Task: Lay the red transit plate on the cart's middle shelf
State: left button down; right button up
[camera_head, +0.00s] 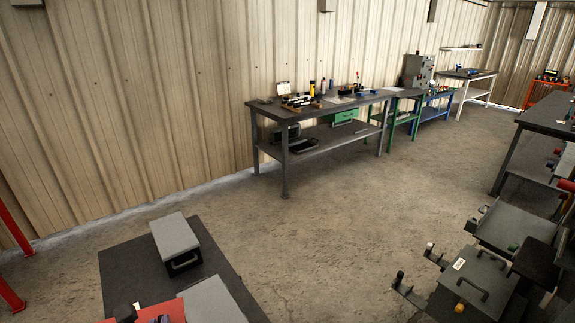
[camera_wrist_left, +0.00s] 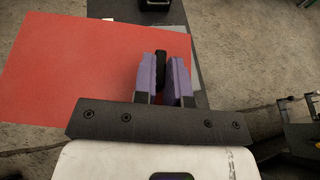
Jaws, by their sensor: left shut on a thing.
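The red transit plate (camera_wrist_left: 75,75) is a flat red sheet that fills much of the left wrist view. Part of it also shows at the bottom edge of the head view (camera_head: 174,309). My left gripper (camera_wrist_left: 163,62) has purple fingers closed on a black upright grip on the plate. The plate is above the dark top and the floor; the height is hard to judge. My right gripper is not in view. A red-framed cart-like stand (camera_head: 548,84) is at the far right; I cannot tell if it is the task's cart, and no middle shelf is clearly visible.
A dark tabletop (camera_head: 125,270) at lower left carries a grey case (camera_head: 174,235) with a handle. Grey panels with black handles (camera_head: 485,278) stand at lower right. A workbench (camera_head: 330,105) lines the wall. Red posts (camera_head: 12,225) stand at left. Open concrete floor lies between.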

pick_arm(q)
jog(key=s+d+r+p, duration=0.1)
jog(key=d+r+p, duration=0.1)
jog(key=r+p, duration=1.4)
jog(key=s+d+r+p, duration=0.1)
jog(key=d+r+p, duration=0.2)
jog(key=r+p, duration=1.2)
jog(key=p, duration=0.8)
jog(key=shift+s+d+r+n, duration=0.3)
jog(key=shift+d+r, duration=0.05)
jog(key=shift+y, duration=0.3)
